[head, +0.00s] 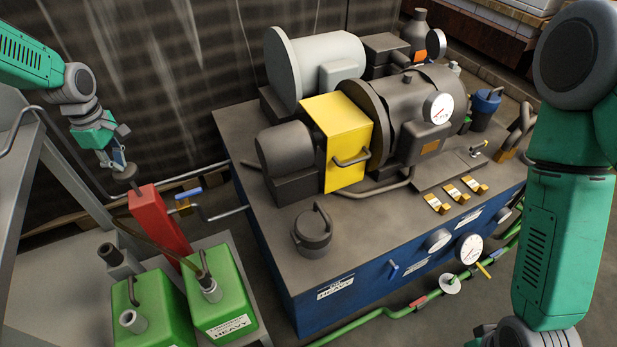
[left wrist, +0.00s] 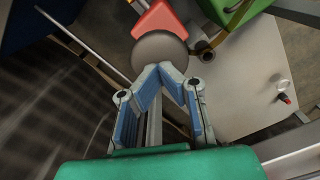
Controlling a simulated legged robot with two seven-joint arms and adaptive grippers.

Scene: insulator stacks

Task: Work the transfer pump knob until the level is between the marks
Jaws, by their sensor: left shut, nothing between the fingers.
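The red pump body (head: 158,220) stands upright at the left, with a dark round knob (head: 127,172) on its top. In the left wrist view the knob is a grey disc (left wrist: 160,50), with the red body (left wrist: 160,18) partly hidden behind it. My left gripper (head: 118,165) is shut and empty at the knob. In the left wrist view its fingertips (left wrist: 164,68) meet over the disc's near edge; whether they touch it I cannot tell. No level or pair of marks can be made out.
Two green cans (head: 222,300) stand below the red body, with a hose (head: 160,240) running toward them. The large blue machine base (head: 330,285) fills the middle. A grey metal frame (head: 40,200) is at left.

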